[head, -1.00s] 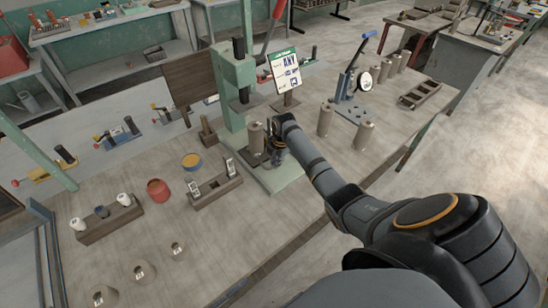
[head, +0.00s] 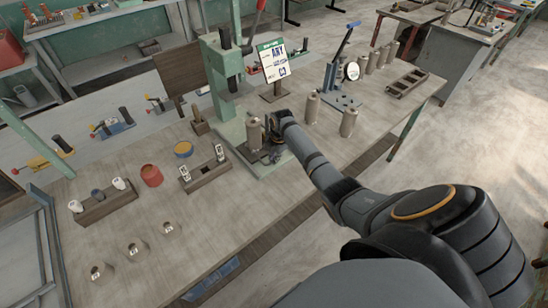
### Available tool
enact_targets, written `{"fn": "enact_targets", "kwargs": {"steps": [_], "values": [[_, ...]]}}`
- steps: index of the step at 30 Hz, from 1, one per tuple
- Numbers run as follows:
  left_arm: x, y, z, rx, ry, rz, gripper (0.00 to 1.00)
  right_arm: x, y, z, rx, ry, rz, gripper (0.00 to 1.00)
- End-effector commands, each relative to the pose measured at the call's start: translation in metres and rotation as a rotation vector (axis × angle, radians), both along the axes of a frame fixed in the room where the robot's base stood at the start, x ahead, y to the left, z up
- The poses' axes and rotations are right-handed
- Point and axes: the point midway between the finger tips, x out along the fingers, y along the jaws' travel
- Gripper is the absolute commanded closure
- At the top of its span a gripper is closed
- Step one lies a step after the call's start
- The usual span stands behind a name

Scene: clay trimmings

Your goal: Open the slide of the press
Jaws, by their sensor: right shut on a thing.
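The green press (head: 224,75) stands on the bench with its base (head: 262,168) toward the front edge. An upright clay cylinder (head: 254,133) stands low at the press, in front of its column, on the slide (head: 257,156), a dark part just above the base. My right gripper (head: 272,138) is right beside the cylinder, low over the base. It is shut on the slide; the held part is mostly hidden by the fingers. My left gripper is not in view.
A wooden block with slots (head: 203,173), a red pot (head: 151,175) and a yellow-topped pot (head: 183,149) are to the left.

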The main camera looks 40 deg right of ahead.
Motion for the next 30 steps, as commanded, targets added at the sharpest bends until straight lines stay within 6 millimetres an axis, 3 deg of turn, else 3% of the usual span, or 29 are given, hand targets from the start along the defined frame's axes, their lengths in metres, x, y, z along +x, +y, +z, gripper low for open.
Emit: {"fn": "enact_targets", "kwargs": {"steps": [2, 3, 8, 19, 30], "values": [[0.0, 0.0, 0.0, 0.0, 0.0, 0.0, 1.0, 0.0, 0.0, 0.0, 0.0, -0.001, 0.0, 1.0], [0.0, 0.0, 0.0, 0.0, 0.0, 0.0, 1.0, 0.0, 0.0, 0.0, 0.0, -0.001, 0.0, 0.85], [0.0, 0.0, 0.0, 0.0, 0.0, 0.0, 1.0, 0.0, 0.0, 0.0, 0.0, -0.001, 0.0, 0.66], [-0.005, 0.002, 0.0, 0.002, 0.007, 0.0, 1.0, -0.001, -0.001, 0.01, -0.002, -0.003, 0.0, 0.66], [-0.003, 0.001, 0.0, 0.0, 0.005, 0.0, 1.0, -0.016, -0.002, 0.092, -0.003, -0.003, 0.0, 0.66]]}}
